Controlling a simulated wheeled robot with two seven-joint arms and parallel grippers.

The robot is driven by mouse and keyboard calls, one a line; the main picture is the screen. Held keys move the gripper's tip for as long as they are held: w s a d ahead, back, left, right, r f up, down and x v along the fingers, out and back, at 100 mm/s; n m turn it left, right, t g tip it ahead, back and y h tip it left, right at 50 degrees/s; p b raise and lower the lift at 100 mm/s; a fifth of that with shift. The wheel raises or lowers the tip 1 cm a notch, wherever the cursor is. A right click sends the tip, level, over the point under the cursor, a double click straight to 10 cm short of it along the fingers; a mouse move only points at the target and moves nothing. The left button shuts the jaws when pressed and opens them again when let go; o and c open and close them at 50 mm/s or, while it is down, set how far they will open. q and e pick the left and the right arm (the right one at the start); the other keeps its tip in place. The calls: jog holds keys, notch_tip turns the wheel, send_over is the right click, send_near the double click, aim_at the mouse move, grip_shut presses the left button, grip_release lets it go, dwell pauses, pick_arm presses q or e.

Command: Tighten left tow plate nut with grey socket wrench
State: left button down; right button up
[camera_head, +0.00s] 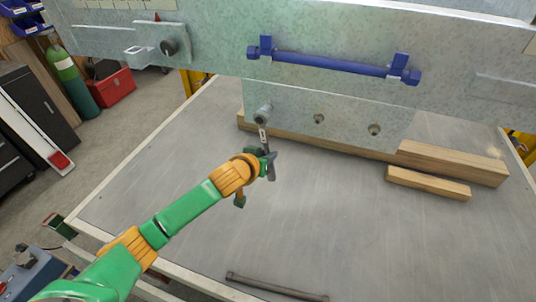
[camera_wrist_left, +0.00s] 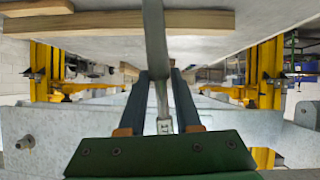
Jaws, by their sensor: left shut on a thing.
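The grey tow plate (camera_head: 345,112) hangs below the frame beam in the head view. Its left nut (camera_head: 263,115) sits near the plate's left edge. My left gripper (camera_head: 267,163) is just below that nut, shut on the grey socket wrench (camera_head: 263,137). The wrench's upper end is at or very close to the nut; I cannot tell whether it is seated. In the left wrist view, the wrench (camera_wrist_left: 155,40) runs between the two fingers of my left gripper (camera_wrist_left: 166,95), with a "17" label near the palm. My right gripper is out of view.
A blue bar (camera_head: 335,64) is fixed across the beam above the plate. Wooden blocks (camera_head: 428,184) lie on the metal table (camera_head: 200,150) at right. A dark bar (camera_head: 275,287) lies near the table's front. The table's middle is clear.

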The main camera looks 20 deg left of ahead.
pick_arm(q)
jog(key=shift+a+m+y, duration=0.4)
jog(key=shift+a+y, duration=0.2)
jog(key=shift+a, duration=0.25)
jog(key=d+r+n+h, duration=0.4)
jog(key=d+n+h, duration=0.2)
jog(key=d, duration=0.3)
jog(key=shift+r+t, duration=0.2)
jog(key=shift+t, duration=0.2)
jog(key=shift+s, duration=0.1)
